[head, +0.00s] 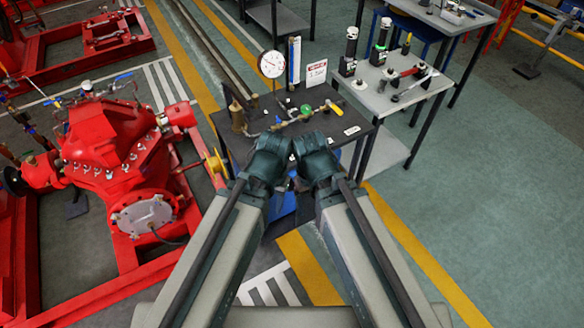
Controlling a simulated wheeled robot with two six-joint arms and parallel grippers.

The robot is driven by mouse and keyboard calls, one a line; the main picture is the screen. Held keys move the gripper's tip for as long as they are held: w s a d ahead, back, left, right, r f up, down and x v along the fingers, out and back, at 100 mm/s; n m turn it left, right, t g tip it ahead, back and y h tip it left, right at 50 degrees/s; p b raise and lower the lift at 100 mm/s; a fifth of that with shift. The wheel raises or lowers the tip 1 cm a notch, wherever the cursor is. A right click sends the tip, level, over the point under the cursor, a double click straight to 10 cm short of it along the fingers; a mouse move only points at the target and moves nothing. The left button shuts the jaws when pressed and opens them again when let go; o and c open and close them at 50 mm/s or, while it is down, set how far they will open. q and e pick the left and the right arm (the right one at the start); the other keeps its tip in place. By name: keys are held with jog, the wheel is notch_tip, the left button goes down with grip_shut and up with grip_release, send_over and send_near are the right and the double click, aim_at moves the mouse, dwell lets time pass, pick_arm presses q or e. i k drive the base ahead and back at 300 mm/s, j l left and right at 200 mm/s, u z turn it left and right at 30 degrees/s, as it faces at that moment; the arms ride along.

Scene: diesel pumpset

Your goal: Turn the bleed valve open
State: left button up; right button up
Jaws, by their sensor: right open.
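A small brass pipe assembly (290,123) lies on the dark bench top (352,142). It carries a green round part (306,110) and a yellow lever (334,109) at its right end. I cannot tell from this view which of these is the bleed valve. My two arms reach up from the bottom and their wrists meet at the bench's front edge. My right gripper (302,184) is open, below the wrists and apart from the brass assembly. My left gripper is mostly hidden behind its own wrist, so its jaws cannot be read.
A dial gauge (271,65), a blue-white column (294,62) and a sign (317,72) stand at the bench's back. A grey table (378,98) with tools is to the right. A red pump machine (110,140) is to the left.

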aim_at(305, 108)
jog(key=i+z, duration=0.15)
jog(key=i, duration=1.05)
